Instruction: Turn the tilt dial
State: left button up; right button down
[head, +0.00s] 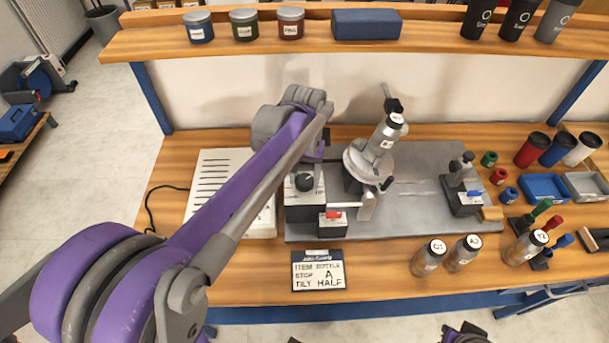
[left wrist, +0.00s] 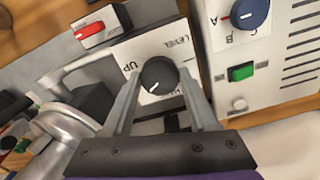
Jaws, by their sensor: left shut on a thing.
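The tilt dial is a dark round knob (left wrist: 157,76) on a white panel with the words UP and LEVEL beside it; a third label is mostly hidden by a finger. A white mark shows on the lower part of its face. In the head view the dial (head: 304,182) sits on a white box at the left of the grey machine plate. My left gripper (left wrist: 157,85) is shut on the dial, one finger on each side. In the head view my left arm partly covers that gripper. A purple and dark part of my right arm shows at the bottom edge; its fingers are not clear.
A white panel (left wrist: 242,40) with a blue dial and green button is close by. A box with a red switch (head: 333,222) is in front. The bottle holder (head: 370,165) stands right of the dial. Bottles (head: 429,257) stand front right.

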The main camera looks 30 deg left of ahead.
aim_at(304, 180)
pick_arm(q)
jog(key=n, duration=1.1)
jog(key=shift+n, duration=0.5)
jog(key=o, duration=1.4)
notch_tip(304, 180, up, 11)
jog(key=shift+f+p, duration=0.1)
jog(key=shift+p, duration=0.45)
